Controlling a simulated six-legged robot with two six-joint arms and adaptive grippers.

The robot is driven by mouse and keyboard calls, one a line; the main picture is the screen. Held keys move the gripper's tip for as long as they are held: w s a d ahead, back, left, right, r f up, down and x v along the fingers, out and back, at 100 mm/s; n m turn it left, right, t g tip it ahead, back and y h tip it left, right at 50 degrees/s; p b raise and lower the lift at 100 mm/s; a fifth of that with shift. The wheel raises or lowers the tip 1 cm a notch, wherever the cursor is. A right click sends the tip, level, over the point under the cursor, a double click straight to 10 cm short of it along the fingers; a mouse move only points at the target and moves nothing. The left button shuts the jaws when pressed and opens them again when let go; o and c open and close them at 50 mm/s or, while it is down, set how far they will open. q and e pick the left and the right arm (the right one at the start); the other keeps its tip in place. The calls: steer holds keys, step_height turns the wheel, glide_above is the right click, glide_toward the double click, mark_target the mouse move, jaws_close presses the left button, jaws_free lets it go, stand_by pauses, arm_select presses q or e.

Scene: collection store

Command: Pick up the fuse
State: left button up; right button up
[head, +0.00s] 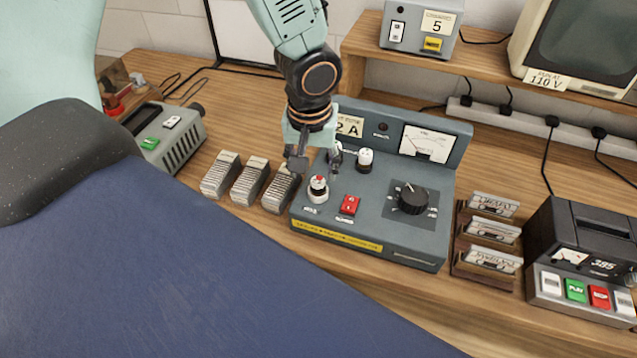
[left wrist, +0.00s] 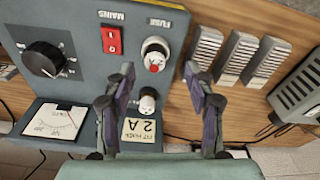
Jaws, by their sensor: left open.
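My left gripper (head: 316,167) is open above the left part of a grey-blue panel unit (head: 322,222), fingers pointing down. In the left wrist view its fingers (left wrist: 158,72) are apart with nothing between them. A white round fuse fitting with a red tip (head: 318,188) stands upright at the panel's front left. It also shows in the left wrist view (left wrist: 154,56), beside the word FUSE. A small white fuse-like piece (left wrist: 148,101) stands near the 2 A label (left wrist: 140,131). My right gripper is out of view.
The panel has a red switch (head: 349,205), a black knob (head: 412,198) and a meter (head: 426,143). Several ribbed grey blocks (head: 221,174) stand left of it. A cassette rack (head: 461,261) and a dark device (head: 575,235) stand to its right.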

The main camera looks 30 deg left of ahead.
mark_target(319, 181)
arm_select(q)
steer(key=f, duration=0.1)
steer(key=w+f, duration=0.1)
steer(key=f, duration=0.3)
steer(key=shift+w, duration=0.4)
steer(key=shift+s+r, duration=0.2)
steer(key=shift+c, duration=1.1)
steer(key=shift+w+f, duration=0.1)
steer(key=shift+w, duration=0.1)
steer(key=c, duration=0.6)
steer(key=shift+s, duration=0.15)
jaws_close()
